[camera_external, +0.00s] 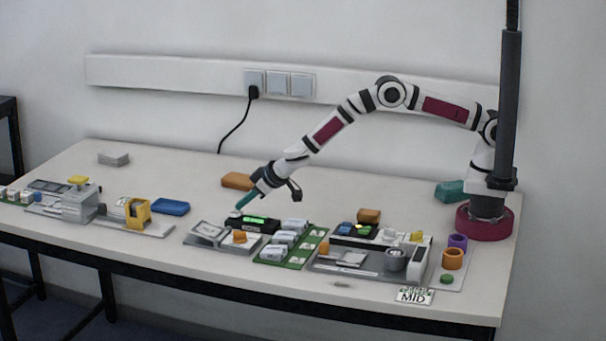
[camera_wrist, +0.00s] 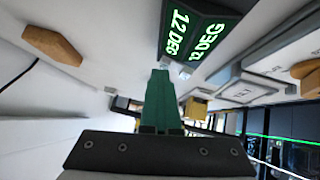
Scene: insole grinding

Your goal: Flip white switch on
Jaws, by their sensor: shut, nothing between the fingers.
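My gripper (camera_external: 241,205) points down and to the left, with its green fingertips just above the left end of a black display box (camera_external: 263,226). In the wrist view the green fingers (camera_wrist: 161,78) are together and empty. The box's green readout (camera_wrist: 195,34) reads "12 DEG" there, ahead of and to the right of the fingertips. A small pale part (camera_external: 235,214) sits right under the fingertips; it may be the white switch, but it is too small to be sure. I cannot tell whether the fingertips touch it. No switch is clear in the wrist view.
A grey tilted fixture (camera_external: 209,231) stands in front of the box. An orange block (camera_external: 238,180) lies behind my gripper and also shows in the wrist view (camera_wrist: 52,44). A green board (camera_external: 297,257) with white parts lies to the right. A blue block (camera_external: 170,207) lies left.

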